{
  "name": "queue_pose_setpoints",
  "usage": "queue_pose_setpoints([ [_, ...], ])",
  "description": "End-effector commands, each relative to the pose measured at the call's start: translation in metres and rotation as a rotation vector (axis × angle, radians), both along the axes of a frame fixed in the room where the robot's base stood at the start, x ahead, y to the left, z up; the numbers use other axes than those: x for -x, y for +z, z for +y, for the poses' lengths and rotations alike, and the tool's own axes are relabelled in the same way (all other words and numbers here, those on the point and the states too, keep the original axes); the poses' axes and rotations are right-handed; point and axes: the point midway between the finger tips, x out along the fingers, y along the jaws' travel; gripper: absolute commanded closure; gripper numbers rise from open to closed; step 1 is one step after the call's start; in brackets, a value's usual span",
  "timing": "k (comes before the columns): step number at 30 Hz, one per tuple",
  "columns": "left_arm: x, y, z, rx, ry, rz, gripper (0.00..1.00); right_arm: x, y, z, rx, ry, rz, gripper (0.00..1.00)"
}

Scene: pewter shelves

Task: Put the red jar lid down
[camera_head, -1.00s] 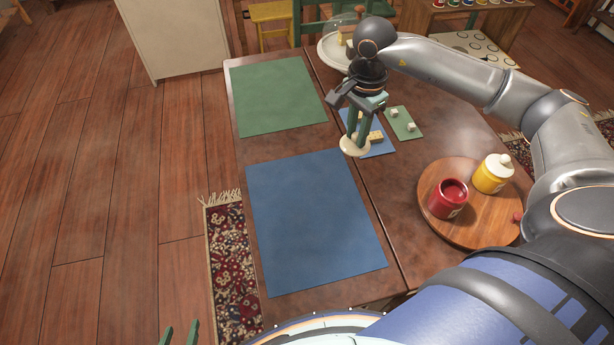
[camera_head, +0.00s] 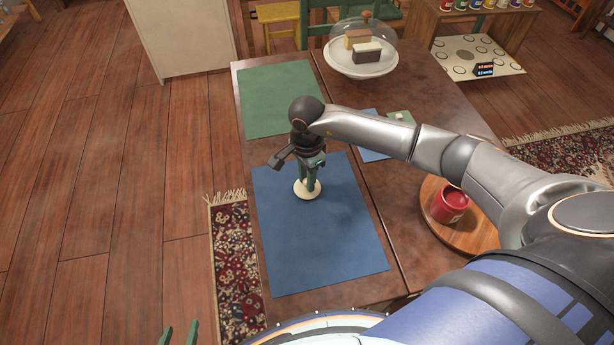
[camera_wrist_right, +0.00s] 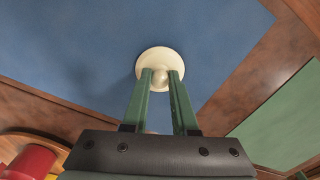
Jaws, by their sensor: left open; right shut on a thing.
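The jar lid is a cream disc (camera_head: 306,190) with a round knob. My right gripper (camera_head: 310,182) points down and is shut on the knob. The lid is over the upper part of the large blue mat (camera_head: 320,240); I cannot tell whether it touches. In the right wrist view the lid (camera_wrist_right: 160,54) shows between the green fingers (camera_wrist_right: 160,78), blue mat behind it. The red jar (camera_head: 449,206) stands open on the round wooden board (camera_head: 470,238). My left gripper (camera_head: 180,334) shows only as open green fingertips at the bottom edge, empty.
A green mat (camera_head: 275,98) lies at the far left of the table. A glass dome on a white stand (camera_head: 362,68) stands at the back. A small blue mat (camera_head: 371,150) is partly behind my right arm. The large blue mat's near part is clear.

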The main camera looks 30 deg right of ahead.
Motion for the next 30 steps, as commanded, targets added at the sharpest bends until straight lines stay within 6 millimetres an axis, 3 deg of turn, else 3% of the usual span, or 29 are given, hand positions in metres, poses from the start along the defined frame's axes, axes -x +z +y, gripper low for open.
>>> queue_pose_setpoints([
  [11, 0.0004, -0.0044, -0.0008, 0.001, -0.002, 0.001, 0.41, -0.0006, -0.0057, -0.0005, 0.001, 0.001, -0.001, 1.00],
  [12, 0.0005, -0.0029, -0.0009, 0.001, -0.002, 0.002, 0.41, -0.0004, -0.0043, -0.0005, 0.000, 0.000, -0.001, 0.70],
  [19, 0.0006, -0.0024, -0.0011, 0.001, -0.002, 0.002, 0.41, -0.0003, -0.0039, -0.0005, 0.000, 0.000, -0.001, 0.44],
  [30, 0.0004, 0.0017, -0.0013, 0.001, -0.001, 0.000, 0.41, -0.0011, 0.0029, -0.0006, 0.000, 0.000, -0.003, 0.44],
])
